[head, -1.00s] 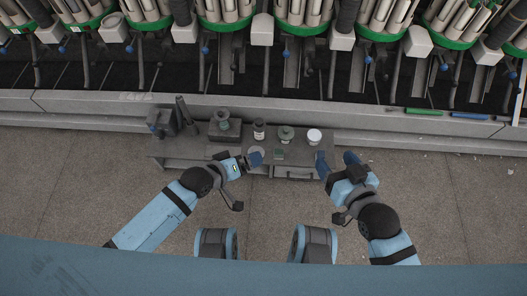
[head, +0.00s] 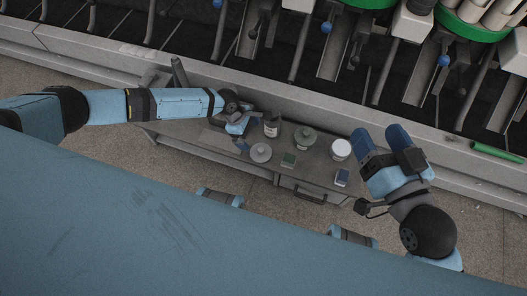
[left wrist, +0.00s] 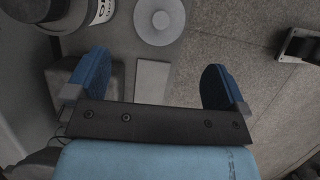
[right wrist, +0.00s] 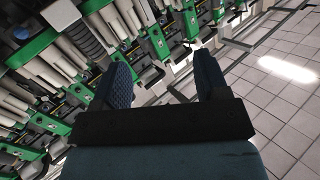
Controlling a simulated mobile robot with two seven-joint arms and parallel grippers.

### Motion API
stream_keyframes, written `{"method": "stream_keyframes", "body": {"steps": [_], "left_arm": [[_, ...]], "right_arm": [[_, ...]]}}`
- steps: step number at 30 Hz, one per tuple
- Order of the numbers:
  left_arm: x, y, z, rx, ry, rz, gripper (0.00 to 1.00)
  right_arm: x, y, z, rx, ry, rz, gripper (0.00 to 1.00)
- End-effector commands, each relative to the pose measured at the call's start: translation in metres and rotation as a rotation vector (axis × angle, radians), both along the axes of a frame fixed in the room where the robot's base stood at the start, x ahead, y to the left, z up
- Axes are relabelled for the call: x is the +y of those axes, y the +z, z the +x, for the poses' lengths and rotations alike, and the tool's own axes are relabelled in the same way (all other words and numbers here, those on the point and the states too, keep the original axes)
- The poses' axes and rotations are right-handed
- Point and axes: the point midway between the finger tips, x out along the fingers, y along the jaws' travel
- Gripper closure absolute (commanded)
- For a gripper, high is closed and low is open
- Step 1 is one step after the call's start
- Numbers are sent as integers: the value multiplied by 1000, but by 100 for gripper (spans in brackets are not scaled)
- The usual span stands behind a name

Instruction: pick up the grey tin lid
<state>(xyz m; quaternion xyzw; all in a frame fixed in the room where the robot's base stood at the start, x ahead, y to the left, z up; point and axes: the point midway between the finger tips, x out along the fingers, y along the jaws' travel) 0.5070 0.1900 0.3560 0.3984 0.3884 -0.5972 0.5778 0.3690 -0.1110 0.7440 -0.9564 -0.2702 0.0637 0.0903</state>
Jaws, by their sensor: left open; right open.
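The grey tin lid (head: 261,152), a round flat disc with a small knob in its middle, lies on the grey bench near its front edge. It also shows at the top of the left wrist view (left wrist: 159,18), beyond my fingertips. My left gripper (head: 238,132) is open and empty, just left of the lid and apart from it. In the left wrist view the open fingers (left wrist: 154,80) have a flat grey plate (left wrist: 152,82) in sight between them. My right gripper (head: 382,140) is open and empty off the bench's right end; its wrist view shows only machinery and floor.
A small blue-and-white box (head: 342,177) is at the right. The winder (head: 330,50) runs behind the bench.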

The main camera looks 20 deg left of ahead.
Motion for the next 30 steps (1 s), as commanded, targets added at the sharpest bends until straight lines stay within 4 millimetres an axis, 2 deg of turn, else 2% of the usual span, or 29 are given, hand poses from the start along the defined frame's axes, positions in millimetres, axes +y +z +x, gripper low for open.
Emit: {"method": "stream_keyframes", "body": {"steps": [1,6,14,18,24,30], "left_arm": [[-6,-17,0,0,-2,-1,0],[-17,-44,0,-4,-3,-1,0],[-25,-60,-1,-4,-4,-2,0],[-31,-78,-1,-4,-6,-1,0],[-42,-100,-2,-4,-5,-2,0],[-44,-103,-2,-5,-3,-2,0]], "right_arm": [[-1,-11,1,1,5,-16,32],[-4,-18,7,-39,12,-66,32],[-7,-14,13,-110,6,-105,32],[-12,-19,20,-187,1,-154,32],[-18,-11,29,-322,-9,-227,32],[-19,-6,30,-352,-11,-243,32]]}}
